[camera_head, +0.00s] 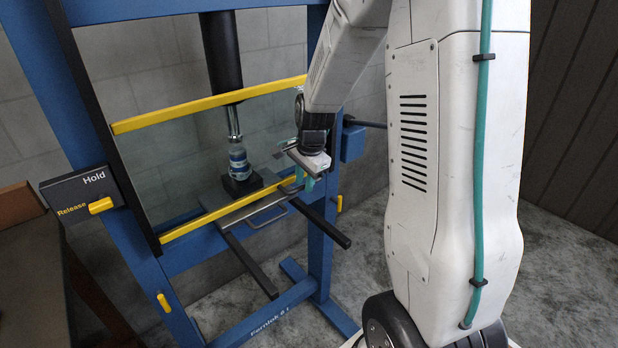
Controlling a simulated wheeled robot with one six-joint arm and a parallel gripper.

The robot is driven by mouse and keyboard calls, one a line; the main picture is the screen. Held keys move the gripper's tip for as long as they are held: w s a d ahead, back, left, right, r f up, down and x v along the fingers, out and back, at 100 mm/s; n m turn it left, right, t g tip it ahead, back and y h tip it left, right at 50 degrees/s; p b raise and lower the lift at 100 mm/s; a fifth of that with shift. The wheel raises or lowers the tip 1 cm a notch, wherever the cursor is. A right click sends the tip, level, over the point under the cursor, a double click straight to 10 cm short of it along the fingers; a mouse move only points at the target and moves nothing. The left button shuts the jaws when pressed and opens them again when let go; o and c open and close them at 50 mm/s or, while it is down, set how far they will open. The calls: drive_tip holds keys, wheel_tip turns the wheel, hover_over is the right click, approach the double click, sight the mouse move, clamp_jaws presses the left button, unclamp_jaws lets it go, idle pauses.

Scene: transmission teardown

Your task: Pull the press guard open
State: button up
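The press guard is a clear panel between a yellow upper bar (210,104) and a yellow lower bar (222,208), in front of the blue press frame (95,130). A metal handle (267,218) sits at the lower bar. My gripper (308,184) is at the right end of the lower bar, close to the handle's right end. Its teal fingers point down. Whether they touch or close on the handle cannot be told. Behind the guard, the press ram (221,50) stands above a part (238,162) on a dark block.
A Hold/Release box (82,191) with a yellow lever is on the left post. Two dark rails (250,265) stick out forward below the guard. A blue box (353,143) is on the right post. A bench (30,270) stands at left. Concrete floor is open at right.

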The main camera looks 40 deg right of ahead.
clamp_jaws()
drive_tip(key=shift+d, duration=0.3)
drive_tip(key=shift+r, duration=0.55)
wheel_tip(320, 180, up, 20)
drive_tip(key=shift+a+r, duration=0.15)
drive_tip(key=shift+a, duration=0.2)
drive_tip(key=shift+o, duration=1.5)
unclamp_jaws()
drive_tip(key=shift+a, duration=0.15)
drive_tip(key=shift+d, duration=0.2)
